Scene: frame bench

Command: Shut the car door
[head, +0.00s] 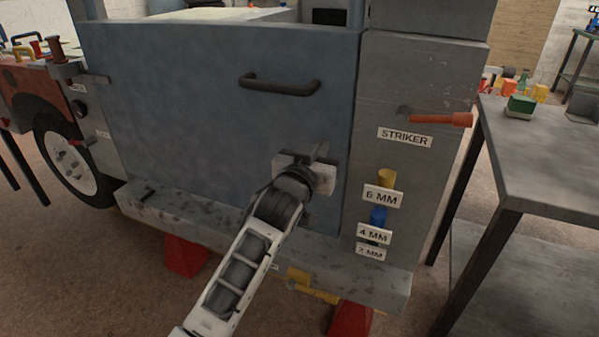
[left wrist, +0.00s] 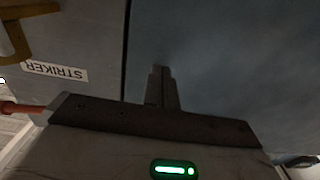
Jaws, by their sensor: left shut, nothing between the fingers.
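The car door is a blue-grey panel (head: 190,110) with a dark bar handle (head: 280,85) near its upper right. Its right edge stands beside the grey post (head: 410,90) labelled STRIKER (head: 405,137). In the left wrist view a narrow dark seam runs between the door (left wrist: 230,60) and the post (left wrist: 90,45). The door looks nearly in line with the post; I cannot tell whether it is latched. My left gripper (head: 321,152) is shut and empty, its fingertips (left wrist: 160,75) at the door's face below the handle, near that edge. Contact is unclear. My right gripper is out of view.
An orange lever (head: 440,119) sticks out from the post. Gauges labelled 6 MM (head: 382,197), 4 MM and 2 MM sit below it. A grey sill (head: 190,212) runs under the door. A grey table (head: 550,150) stands at right. Red stands (head: 184,256) support the frame.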

